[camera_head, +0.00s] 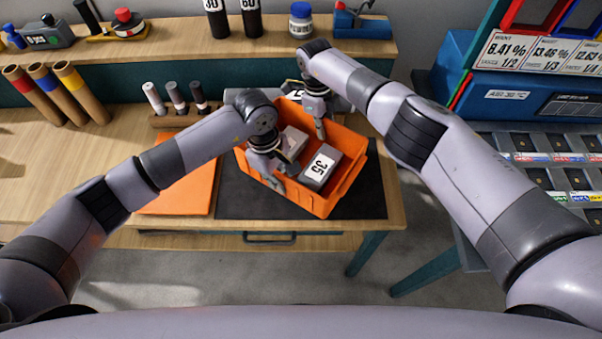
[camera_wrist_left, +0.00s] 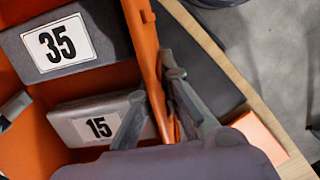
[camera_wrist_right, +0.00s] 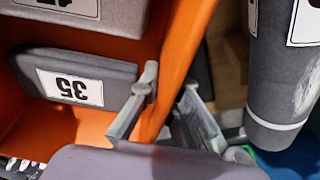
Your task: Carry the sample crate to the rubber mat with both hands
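The orange sample crate (camera_head: 345,190) is at or over the dark rubber mat (camera_head: 240,203), turned at an angle to it. Whether its base touches the mat is unclear. It holds grey boxes, one labelled 35 (camera_head: 320,168) and one labelled 15 (camera_wrist_left: 100,124). My left gripper (camera_head: 278,180) straddles the crate's wall at the near left; in the left wrist view (camera_wrist_left: 158,100) its fingers close on either side of the wall. My right gripper (camera_head: 319,130) straddles the far wall; the right wrist view (camera_wrist_right: 167,98) shows the fingers against both sides.
An orange sheet (camera_head: 180,180) lies left of the mat. A rack with several small tubes (camera_head: 178,120) stands behind it. A shelf with bottles (camera_head: 301,20) runs along the back. A blue display unit (camera_head: 510,85) stands at the right, past the table edge.

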